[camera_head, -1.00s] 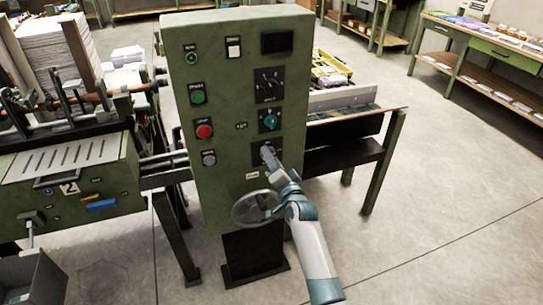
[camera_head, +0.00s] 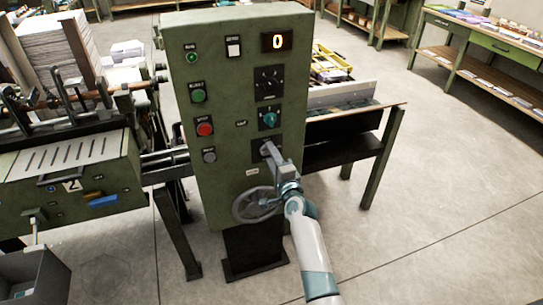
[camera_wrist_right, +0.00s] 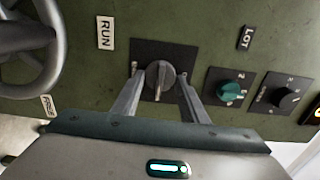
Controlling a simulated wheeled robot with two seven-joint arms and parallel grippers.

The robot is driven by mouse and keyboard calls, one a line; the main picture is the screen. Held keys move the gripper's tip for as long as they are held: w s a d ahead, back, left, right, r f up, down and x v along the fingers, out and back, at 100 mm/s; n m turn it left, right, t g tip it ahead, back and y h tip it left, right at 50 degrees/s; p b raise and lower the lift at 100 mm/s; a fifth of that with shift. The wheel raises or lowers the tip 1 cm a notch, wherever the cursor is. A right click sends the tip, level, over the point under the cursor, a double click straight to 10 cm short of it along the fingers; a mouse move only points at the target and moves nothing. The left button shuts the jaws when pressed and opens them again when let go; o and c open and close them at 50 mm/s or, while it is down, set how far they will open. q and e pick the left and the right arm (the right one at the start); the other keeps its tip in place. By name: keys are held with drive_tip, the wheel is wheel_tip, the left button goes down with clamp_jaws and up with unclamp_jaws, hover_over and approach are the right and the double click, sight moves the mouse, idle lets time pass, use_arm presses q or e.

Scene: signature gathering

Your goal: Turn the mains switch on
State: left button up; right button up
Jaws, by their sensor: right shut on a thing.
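The mains switch, a grey rotary knob (camera_wrist_right: 158,78) on a dark square plate, sits low on the front of the green control cabinet (camera_head: 224,130). My right gripper (camera_wrist_right: 170,82) has one finger on each side of the knob and is shut on it. In the wrist view the knob's pointer faces down the picture, toward the gripper body. In the head view my right gripper (camera_head: 276,158) reaches the switch from the lower right and mostly covers it. The display (camera_head: 277,40) at the cabinet's top is lit and reads 0. My left gripper is not in view.
A handwheel (camera_head: 256,205) is just below the switch. A teal selector (camera_head: 269,119) and a black dial (camera_head: 269,82) are above it. A red button (camera_head: 205,129) and a green button (camera_head: 198,96) are to the left. Open floor (camera_head: 410,220) lies to the right.

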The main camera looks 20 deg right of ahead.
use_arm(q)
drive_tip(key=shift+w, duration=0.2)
use_arm(e)
drive_tip(key=o, duration=1)
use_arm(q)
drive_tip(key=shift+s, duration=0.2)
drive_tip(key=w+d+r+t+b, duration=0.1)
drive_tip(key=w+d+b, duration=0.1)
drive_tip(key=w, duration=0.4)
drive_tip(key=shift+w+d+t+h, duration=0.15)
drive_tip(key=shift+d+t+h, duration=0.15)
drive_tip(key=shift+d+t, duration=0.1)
use_arm(e)
drive_tip(key=s, duration=1.7)
drive_tip(key=shift+s+d, duration=0.15)
drive_tip(key=shift+d, duration=0.15)
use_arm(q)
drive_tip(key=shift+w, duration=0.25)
